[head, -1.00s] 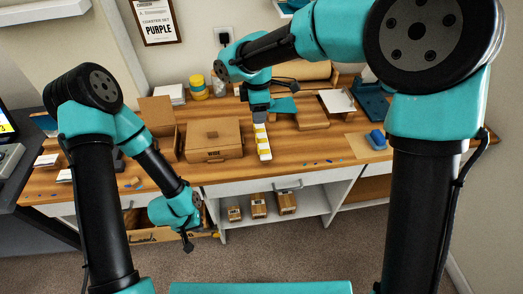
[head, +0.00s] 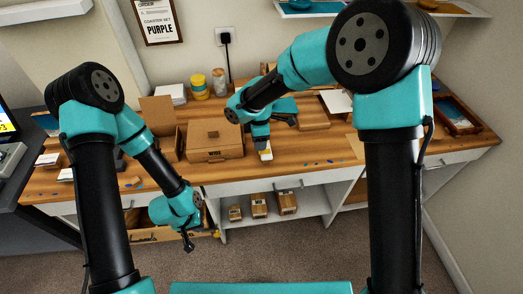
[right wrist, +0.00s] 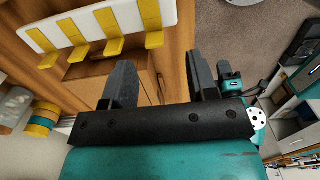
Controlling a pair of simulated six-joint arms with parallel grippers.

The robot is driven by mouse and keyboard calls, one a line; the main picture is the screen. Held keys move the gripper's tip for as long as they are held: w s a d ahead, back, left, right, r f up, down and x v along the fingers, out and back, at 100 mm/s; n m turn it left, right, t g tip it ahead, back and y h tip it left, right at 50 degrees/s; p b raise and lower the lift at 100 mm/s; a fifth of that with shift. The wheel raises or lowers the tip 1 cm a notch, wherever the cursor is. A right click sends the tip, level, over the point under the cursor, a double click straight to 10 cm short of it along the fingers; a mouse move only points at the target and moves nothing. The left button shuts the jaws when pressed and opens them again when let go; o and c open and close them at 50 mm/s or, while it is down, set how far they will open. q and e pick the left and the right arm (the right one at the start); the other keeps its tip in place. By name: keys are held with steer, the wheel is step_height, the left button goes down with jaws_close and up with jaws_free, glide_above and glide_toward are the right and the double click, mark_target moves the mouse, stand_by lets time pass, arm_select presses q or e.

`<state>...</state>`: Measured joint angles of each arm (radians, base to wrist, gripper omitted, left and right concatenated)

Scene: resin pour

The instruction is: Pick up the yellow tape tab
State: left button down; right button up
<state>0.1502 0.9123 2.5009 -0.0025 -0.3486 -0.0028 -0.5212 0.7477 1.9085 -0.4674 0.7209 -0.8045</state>
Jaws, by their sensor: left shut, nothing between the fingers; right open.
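Several yellow tape tabs (right wrist: 77,54) stick out from a white strip (right wrist: 101,17) at the top left of the right wrist view. In the head view the strip's front end (head: 266,154) shows at the table's front edge, the rest hidden behind my right arm. My right gripper (right wrist: 162,82) is open with nothing between its fingers. Its left finger is near the tabs but apart from them in the picture. In the head view it (head: 262,143) is over the strip. My left gripper (head: 188,243) is shut and empty, low in front of the table.
A closed cardboard box (head: 214,141) stands left of the strip, with an open box (head: 160,118) beside it. Small blue pieces (head: 322,162) lie on the front right of the table. Small boxes (head: 259,207) sit on the shelf below.

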steer(key=shift+w+a+f, duration=0.1)
steer(key=shift+w+f, duration=0.05)
steer(key=shift+f, duration=1.15)
steer(key=shift+w+f, duration=0.15)
steer(key=shift+f, duration=1.15)
steer(key=c, duration=0.8)
